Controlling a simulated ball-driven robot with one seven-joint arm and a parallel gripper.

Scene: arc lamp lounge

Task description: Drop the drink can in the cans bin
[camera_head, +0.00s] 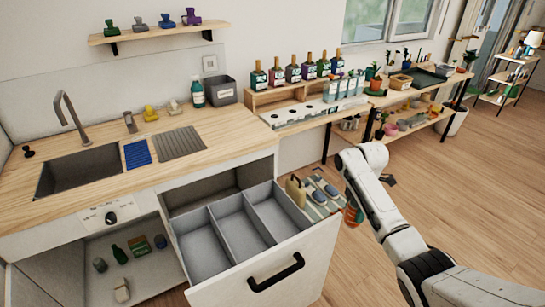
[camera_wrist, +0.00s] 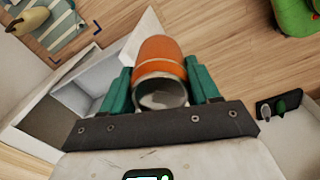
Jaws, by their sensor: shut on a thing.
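My gripper (camera_wrist: 158,72) has green fingers shut on an orange drink can (camera_wrist: 158,52), one on each side. Its open-looking pale end faces the wrist camera. In the head view the orange can (camera_head: 353,214) shows only in part, under my white arm and just right of the open drawer. The drawer (camera_head: 240,232) has three empty grey compartments; it also shows at the left of the wrist view (camera_wrist: 85,88), beside the can. A dark grey bin (camera_head: 222,91) with a white label stands on the counter. I cannot read the label, and cannot tell which container is the cans bin.
The drawer front with its black handle (camera_head: 276,273) juts into the floor space. A striped mat (camera_head: 318,197) with several items lies behind the drawer. The open lower cupboard (camera_head: 122,265) holds several small things. Wooden floor (camera_head: 460,190) at the right is clear.

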